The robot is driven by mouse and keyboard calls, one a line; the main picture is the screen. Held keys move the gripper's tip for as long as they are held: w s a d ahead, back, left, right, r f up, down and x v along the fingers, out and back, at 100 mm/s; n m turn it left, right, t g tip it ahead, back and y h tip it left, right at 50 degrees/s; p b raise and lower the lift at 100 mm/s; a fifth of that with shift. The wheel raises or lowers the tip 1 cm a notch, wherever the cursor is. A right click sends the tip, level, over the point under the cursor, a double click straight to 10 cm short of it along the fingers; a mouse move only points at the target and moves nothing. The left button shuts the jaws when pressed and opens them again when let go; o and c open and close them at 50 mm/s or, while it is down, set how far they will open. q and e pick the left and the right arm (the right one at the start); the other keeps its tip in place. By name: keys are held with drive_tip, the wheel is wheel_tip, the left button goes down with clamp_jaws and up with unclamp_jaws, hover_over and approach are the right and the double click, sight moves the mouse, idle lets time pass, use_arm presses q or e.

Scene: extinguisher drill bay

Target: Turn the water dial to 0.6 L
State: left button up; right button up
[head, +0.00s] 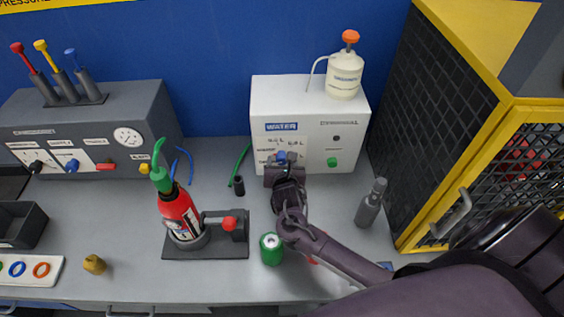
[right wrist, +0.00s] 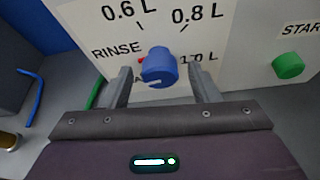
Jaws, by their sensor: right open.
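The blue water dial (right wrist: 158,66) is on the front of the white water box (head: 262,112); its top also shows in the head view (head: 281,155). Labels around it read RINSE at left, 0.6 L at upper left, 0.8 L at upper right and 1.0 L at right. A pale line shows on the dial's lower face and a small red mark at its left edge; I cannot tell its exact setting. My right gripper (right wrist: 163,84) is open, with one finger on each side of the dial and gaps between. In the head view it (head: 284,168) hides the lower dial. My left gripper is out of view.
A green START button (right wrist: 288,66) is right of the dial. A red extinguisher (head: 179,213) stands in a dark stand at left, and a green can (head: 271,249) is near my right arm. A grey bottle (head: 371,204) and a yellow-framed mesh cage (head: 455,150) are at right.

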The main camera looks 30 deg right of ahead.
drive_tip(key=c, duration=1)
drive_tip(key=shift+o, duration=0.2)
drive_tip(key=shift+d+m+y+p, duration=0.1)
drive_tip(key=shift+m+y+p, duration=0.3)
drive_tip(key=shift+m+p, duration=0.2)
drive_tip(key=shift+m+t+y, duration=0.3)
drive_tip(key=shift+m, duration=0.2)
drive_tip(key=shift+d+m+t+y, duration=0.1)
drive_tip(key=shift+m+t+y, duration=0.5)
drive_tip(key=shift+m, duration=0.7)
